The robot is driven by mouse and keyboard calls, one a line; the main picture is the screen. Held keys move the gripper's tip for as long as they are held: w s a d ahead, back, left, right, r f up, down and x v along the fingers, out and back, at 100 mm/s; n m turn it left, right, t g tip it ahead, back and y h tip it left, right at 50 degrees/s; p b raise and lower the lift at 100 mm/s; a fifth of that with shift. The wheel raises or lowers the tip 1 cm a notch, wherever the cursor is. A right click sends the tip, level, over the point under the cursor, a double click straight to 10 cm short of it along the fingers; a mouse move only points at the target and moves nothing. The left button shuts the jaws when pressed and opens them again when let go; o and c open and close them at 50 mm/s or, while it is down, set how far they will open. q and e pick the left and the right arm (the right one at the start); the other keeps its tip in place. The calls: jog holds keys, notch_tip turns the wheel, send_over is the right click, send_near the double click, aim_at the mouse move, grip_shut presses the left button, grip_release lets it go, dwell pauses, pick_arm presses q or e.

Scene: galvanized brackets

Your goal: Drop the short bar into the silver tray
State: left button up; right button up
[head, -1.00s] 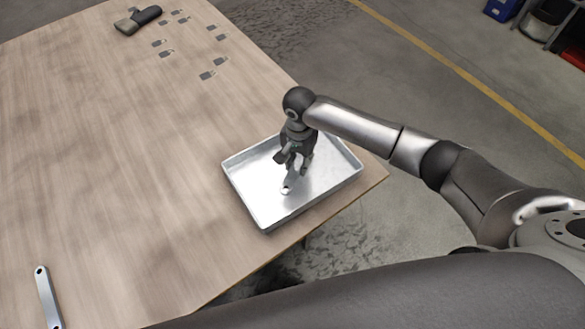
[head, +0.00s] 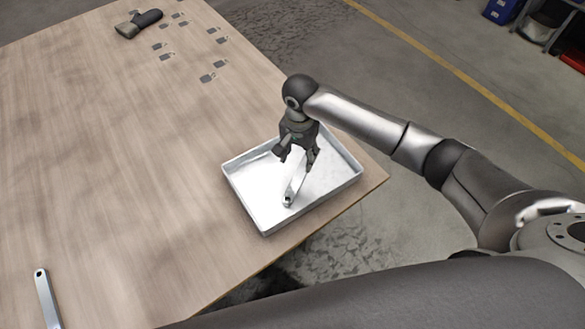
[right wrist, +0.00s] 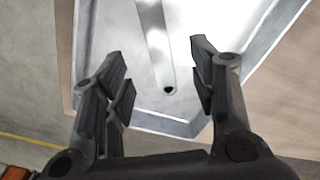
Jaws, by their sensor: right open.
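The short bar (head: 292,189) is a narrow silver strip with a hole near its end. It lies inside the silver tray (head: 245,207), apparently on the tray floor. My right gripper (head: 297,158) is over the tray, above the bar's far part, which it partly hides in the head view. In the right wrist view the gripper (right wrist: 162,72) is open. The bar (right wrist: 155,40) shows beyond and between the spread fingers, clear of both, with the tray floor around it. My left gripper is not in view.
Another silver bar (head: 46,298) lies at the table's front left, cut off by the picture edge. The wooden table's middle (head: 120,150) is clear. The tray stands near the table's right corner.

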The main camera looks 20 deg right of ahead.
notch_tip(320, 180, up, 8)
jog(key=shift+f, duration=0.1)
dwell(0.5)
